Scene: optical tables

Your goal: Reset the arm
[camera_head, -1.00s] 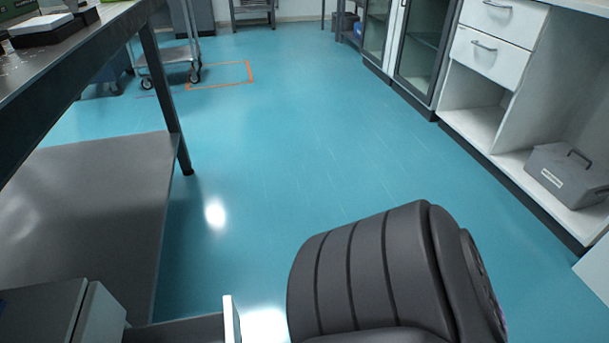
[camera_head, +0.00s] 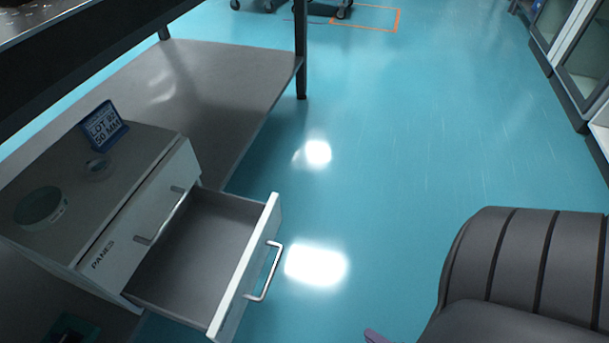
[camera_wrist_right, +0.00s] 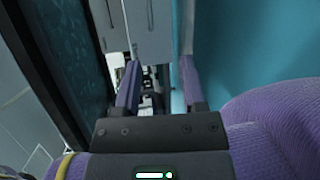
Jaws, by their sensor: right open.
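My right gripper (camera_wrist_right: 160,82) shows in the right wrist view with its two purple fingers apart and nothing between them. Beyond the fingers are a pale grey panel and some small cluttered shapes that I cannot make out. In the head view only a small purple piece of the right gripper (camera_head: 375,337) shows at the bottom edge. My dark ribbed arm link fills the lower right corner there. My left gripper is in neither view.
A small cabinet (camera_head: 155,190) on the left has its drawer (camera_head: 205,240) pulled out, empty where visible. A lot sign (camera_head: 104,126) and a round dish (camera_head: 41,207) are on top. A table shelf (camera_head: 225,65) lies behind. Blue floor (camera_head: 400,130) is open to the right.

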